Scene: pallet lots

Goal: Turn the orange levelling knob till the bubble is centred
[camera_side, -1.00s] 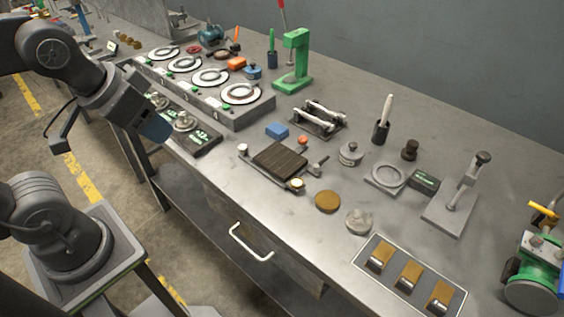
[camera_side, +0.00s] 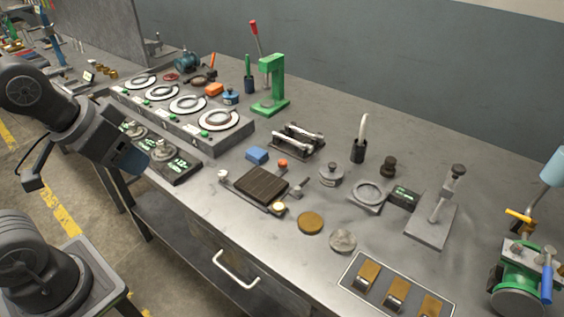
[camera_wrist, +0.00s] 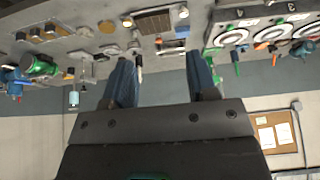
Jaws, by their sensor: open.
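The levelling stand has a dark ribbed plate (camera_side: 262,185) on a metal base in mid-bench. The orange knob (camera_side: 283,163) is at its back corner. A white knob (camera_side: 223,174) sits at its left end and a round cream-coloured piece (camera_side: 278,207) at its front. No bubble can be made out at this size. The plate (camera_wrist: 154,21) and orange knob (camera_wrist: 158,41) also show at the top of the wrist view. My gripper (camera_wrist: 159,72) is open and empty, its blue fingers apart. In the side view it is well left of the stand, touching nothing there.
A blue block (camera_side: 257,155) lies just behind the stand. A roller rack (camera_side: 297,140) and a lidded metal pot (camera_side: 331,174) stand nearby. A brown disc (camera_side: 310,222) is to its front right. The row of dials (camera_side: 184,122) lies to the left. A drawer handle (camera_side: 236,269) juts out below.

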